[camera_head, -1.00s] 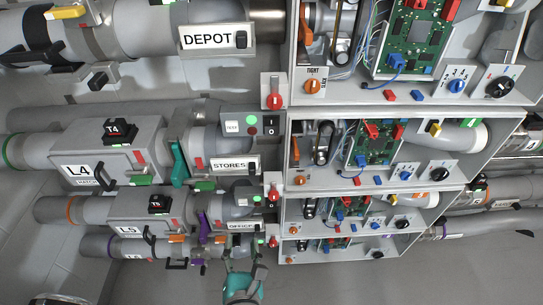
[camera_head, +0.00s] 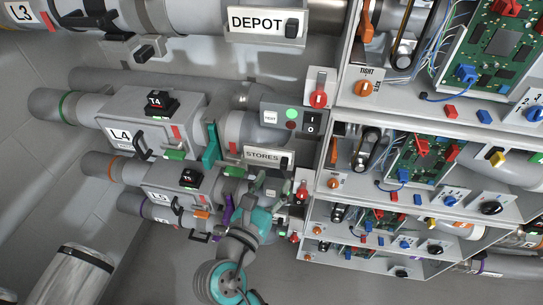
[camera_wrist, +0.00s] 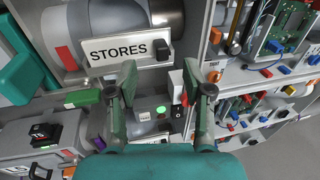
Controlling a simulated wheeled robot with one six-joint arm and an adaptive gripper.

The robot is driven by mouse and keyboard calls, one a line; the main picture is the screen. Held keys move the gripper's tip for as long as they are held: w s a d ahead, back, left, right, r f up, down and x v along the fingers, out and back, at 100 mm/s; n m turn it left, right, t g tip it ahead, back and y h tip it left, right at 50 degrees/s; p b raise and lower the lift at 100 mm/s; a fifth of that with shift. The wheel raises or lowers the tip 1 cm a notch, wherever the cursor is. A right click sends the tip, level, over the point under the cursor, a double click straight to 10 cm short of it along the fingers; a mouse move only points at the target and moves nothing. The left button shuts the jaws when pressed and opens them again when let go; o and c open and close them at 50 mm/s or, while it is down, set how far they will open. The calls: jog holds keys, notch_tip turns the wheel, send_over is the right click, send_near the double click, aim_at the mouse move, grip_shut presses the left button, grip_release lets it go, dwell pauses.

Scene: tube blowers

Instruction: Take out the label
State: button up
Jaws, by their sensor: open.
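A white label reading STORES (camera_wrist: 118,50) sits in a grey holder with a black block (camera_wrist: 162,50) at its right end. It also shows in the head view (camera_head: 262,155), on the L4 tube. My gripper (camera_wrist: 159,82) is open and empty in the wrist view. Its two fingers reach towards the lower edge of the STORES holder, and I cannot tell how far short they are. A second label reads DEPOT (camera_head: 257,22) on the tube above, also with a black block. In the head view my teal arm rises from below and hides the lower row's label.
Open cabinets with circuit boards (camera_head: 420,160) fill the right. A teal lever (camera_head: 211,147) stands to the left. The floor below is clear.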

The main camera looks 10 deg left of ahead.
aim_at(282, 166)
jog(key=shift+x, duration=2.6)
jog(key=shift+s+d, duration=0.1)
grip_shut()
